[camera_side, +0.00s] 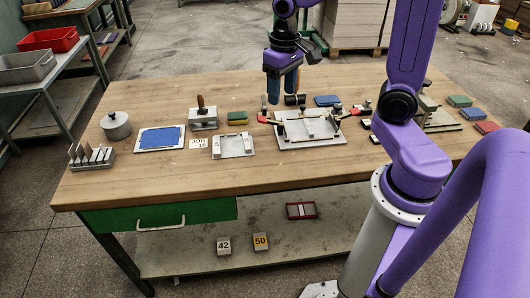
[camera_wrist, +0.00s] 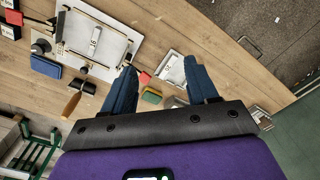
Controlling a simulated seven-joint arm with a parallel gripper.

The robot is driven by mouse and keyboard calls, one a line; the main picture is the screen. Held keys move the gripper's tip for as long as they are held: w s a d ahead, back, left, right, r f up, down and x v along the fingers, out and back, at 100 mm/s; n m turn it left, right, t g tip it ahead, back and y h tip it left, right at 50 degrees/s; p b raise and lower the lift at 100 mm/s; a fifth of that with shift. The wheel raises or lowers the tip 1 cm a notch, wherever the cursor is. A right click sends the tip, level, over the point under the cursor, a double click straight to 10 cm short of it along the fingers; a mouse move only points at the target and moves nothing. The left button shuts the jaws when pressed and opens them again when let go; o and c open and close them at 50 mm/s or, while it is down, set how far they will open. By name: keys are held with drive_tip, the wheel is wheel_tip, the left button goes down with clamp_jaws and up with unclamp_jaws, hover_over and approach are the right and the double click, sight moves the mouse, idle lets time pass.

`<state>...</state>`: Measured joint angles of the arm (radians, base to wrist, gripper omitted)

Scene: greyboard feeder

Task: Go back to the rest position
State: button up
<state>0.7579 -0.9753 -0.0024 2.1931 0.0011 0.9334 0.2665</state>
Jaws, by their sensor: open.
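My gripper (camera_side: 281,92) is above the back middle of the wooden workbench (camera_side: 330,170), pointing down. In the wrist view its two blue fingers (camera_wrist: 159,68) stand well apart with nothing held between them. In the side view the fingers hang near the back edge of the light fixture plate (camera_side: 309,140), which carries a frame and red-handled clamps. The fixture plate also shows at the upper left of the wrist view (camera_wrist: 72,47). I cannot tell the exact height of the fingers above the bench.
Left of the fixture are a small tray (camera_side: 233,145), a green-and-yellow block (camera_side: 238,118), a wooden-handled tool (camera_side: 203,116), a blue-topped panel (camera_side: 161,139), a lidded pot (camera_side: 116,126) and a slotted rack (camera_side: 91,157). Coloured blocks (camera_side: 473,113) lie at right. The front strip is clear.

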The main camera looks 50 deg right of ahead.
drive_tip(key=s+a+n, duration=0.4)
drive_tip(key=s+n, duration=0.2)
drive_tip(key=s, duration=0.3)
drive_tip(key=s+a+n, duration=0.4)
drive_tip(key=s+n, duration=0.3)
drive_tip(key=s, duration=0.3)
drive_tip(key=shift+a+f, duration=0.35)
drive_tip(key=shift+a, duration=0.05)
